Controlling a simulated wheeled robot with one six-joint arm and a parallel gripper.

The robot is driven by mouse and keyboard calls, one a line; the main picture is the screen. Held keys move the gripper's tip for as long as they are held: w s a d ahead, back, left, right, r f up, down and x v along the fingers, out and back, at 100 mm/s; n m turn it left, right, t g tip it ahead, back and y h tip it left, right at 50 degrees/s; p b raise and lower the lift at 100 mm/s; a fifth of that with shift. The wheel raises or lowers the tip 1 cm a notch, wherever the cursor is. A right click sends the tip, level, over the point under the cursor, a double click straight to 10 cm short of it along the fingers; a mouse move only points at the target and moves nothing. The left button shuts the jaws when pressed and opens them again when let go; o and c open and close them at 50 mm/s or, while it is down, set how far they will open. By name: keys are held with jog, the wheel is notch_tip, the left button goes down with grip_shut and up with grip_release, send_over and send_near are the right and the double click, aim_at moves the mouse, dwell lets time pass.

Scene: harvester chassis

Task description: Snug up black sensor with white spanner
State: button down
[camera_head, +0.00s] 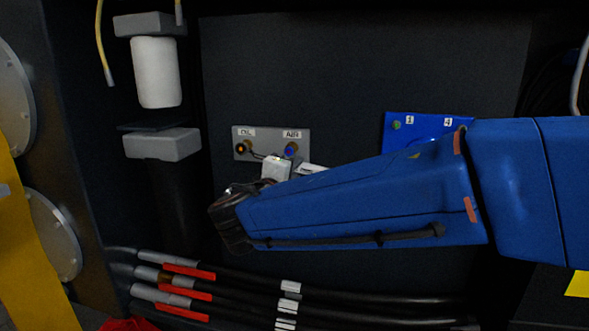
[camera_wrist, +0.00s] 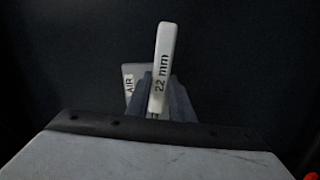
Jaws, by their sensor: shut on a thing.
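My gripper (camera_wrist: 158,98) is shut on the white spanner (camera_wrist: 163,55), which is marked "22 mm" and stands out from the grey fingers in the wrist view. The spanner's far end is hidden there. In the head view a grey plate (camera_head: 265,132) carries a dark round fitting with an orange centre (camera_head: 242,149) under the left label and one with a blue centre (camera_head: 291,150) under "AIR". I cannot tell for sure which is the black sensor. White parts show just below the plate, near my wrist; my arm hides much there. The plate's "AIR" end (camera_wrist: 129,82) shows behind the fingers.
A blue panel (camera_head: 400,127) with numbered labels is partly behind my arm. A white cylinder (camera_head: 156,72) in a grey housing stands at the left. Thick black hoses (camera_head: 340,300) with red and white bands run along the bottom. A yellow part (camera_head: 30,240) stands at the left edge.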

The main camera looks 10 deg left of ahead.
jog(key=shift+r, duration=0.25)
jog(key=shift+s, duration=0.2)
jog(key=s, duration=1)
jog(key=shift+s+a, duration=0.2)
jog(key=shift+a, duration=0.15)
dwell(0.6)
dwell(1.0)
jog(key=c, duration=2.1)
grip_release()
grip_shut()
